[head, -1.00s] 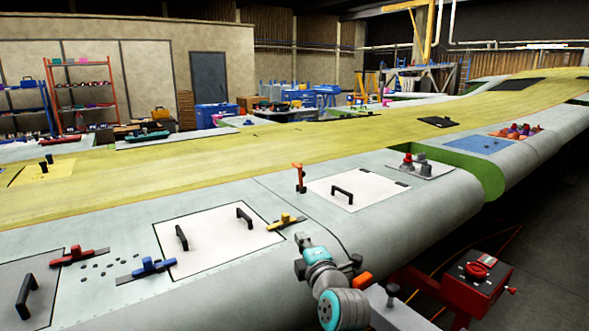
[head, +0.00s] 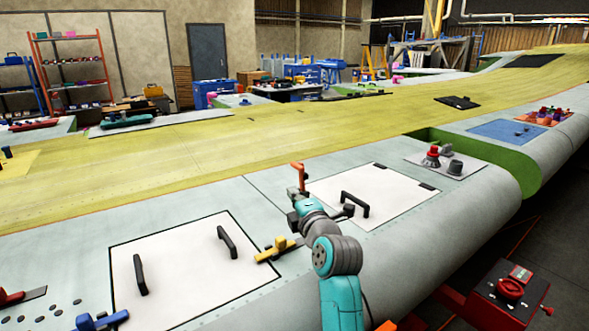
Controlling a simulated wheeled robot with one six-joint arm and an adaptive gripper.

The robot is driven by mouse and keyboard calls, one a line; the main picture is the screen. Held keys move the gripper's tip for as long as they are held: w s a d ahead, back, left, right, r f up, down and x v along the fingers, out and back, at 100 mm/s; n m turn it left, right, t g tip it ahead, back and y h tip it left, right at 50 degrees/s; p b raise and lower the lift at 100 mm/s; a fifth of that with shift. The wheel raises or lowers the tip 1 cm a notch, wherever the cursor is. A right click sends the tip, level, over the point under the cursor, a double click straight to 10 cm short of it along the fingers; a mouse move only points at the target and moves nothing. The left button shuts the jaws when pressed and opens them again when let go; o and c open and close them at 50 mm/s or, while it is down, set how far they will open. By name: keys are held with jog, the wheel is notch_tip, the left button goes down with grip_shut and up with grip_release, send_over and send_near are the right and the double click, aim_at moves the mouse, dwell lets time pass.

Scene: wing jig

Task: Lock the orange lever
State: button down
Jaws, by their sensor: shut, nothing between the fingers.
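The orange lever (head: 298,174) stands upright on the grey wing skin, at the left edge of a white panel in the head view. My gripper (head: 292,218) is just below and in front of the lever in the picture. Its fingers are small and dark here, and they look shut and empty. I cannot tell whether the gripper touches the lever. The lever's base is partly hidden by the gripper and wrist.
A yellow clamp (head: 276,250) lies just left of my arm. White panels with black handles (head: 354,204) flank the arm. A red knob (head: 432,156) and grey knobs stand farther right. A red cart (head: 505,292) is beside the wing's lower edge.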

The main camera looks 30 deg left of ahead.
aim_at(301, 179)
jog(key=shift+a, duration=0.1)
jog(key=w+a, duration=0.6)
jog(key=w, duration=0.3)
jog(key=shift+w+a+r, duration=0.15)
jog(key=shift+w+r, duration=0.1)
dwell(0.3)
jog(key=shift+w, duration=0.1)
